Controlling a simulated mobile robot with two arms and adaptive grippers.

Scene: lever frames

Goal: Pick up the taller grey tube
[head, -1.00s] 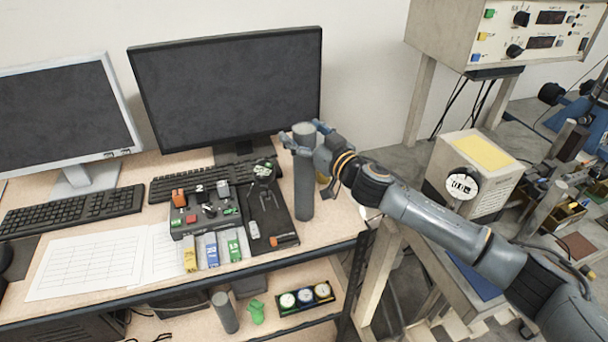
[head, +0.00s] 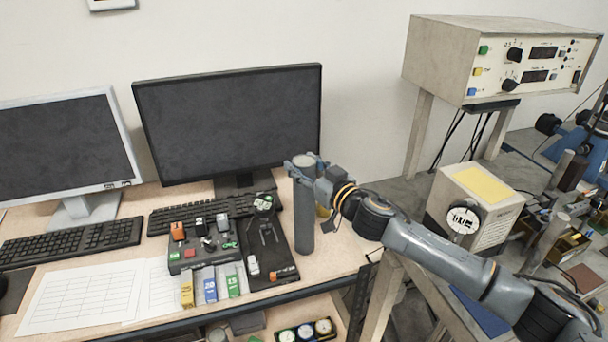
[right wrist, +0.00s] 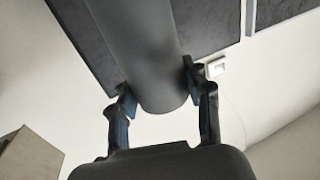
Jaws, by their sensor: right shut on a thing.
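The taller grey tube (head: 303,220) stands upright near the right end of the desk, in front of the black monitor's right edge. My right gripper (head: 302,165) is shut on it near its top, with the arm coming in from the right. In the right wrist view the tube (right wrist: 145,50) sits between the two fingers (right wrist: 160,100), both against its sides. I cannot tell for certain whether its base touches the desk. Another grey tube (head: 217,334) shows only in part on the lower shelf at the bottom edge. My left gripper is out of view.
A black tray (head: 280,258) with small parts and a control box (head: 205,245) with switches lie just left of the tube. The black monitor (head: 230,125) and a keyboard (head: 170,218) are behind. A cream gauge box (head: 480,205) stands to the right.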

